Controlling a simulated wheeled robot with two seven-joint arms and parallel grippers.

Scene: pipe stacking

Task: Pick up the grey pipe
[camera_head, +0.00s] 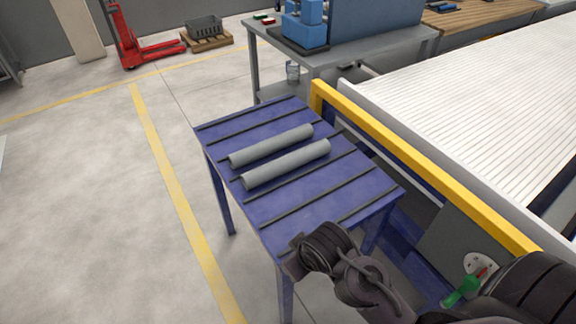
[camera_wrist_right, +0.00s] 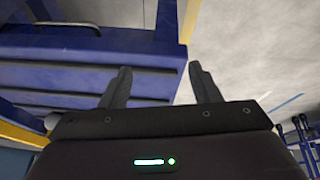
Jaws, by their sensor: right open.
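Two grey pipes lie side by side, roughly parallel, on the blue table (camera_head: 330,210) in the head view. The far pipe (camera_head: 271,146) and the near pipe (camera_head: 287,164) rest between the table's dark strips. My right gripper (camera_head: 294,256) is at the table's near edge, below the pipes in the picture and clear of both. In the right wrist view its two fingers (camera_wrist_right: 163,82) are spread apart with nothing between them. The blue table also shows there (camera_wrist_right: 100,48) on the left. I cannot make out the pipes in that view. My left gripper is in neither view.
A yellow rail (camera_head: 420,160) and a ribbed white conveyor (camera_head: 470,100) stand right of the table. A grey workbench (camera_head: 345,52) with blue equipment (camera_head: 303,28) is behind it. The floor left of the table is clear up to a red pallet jack (camera_head: 128,40).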

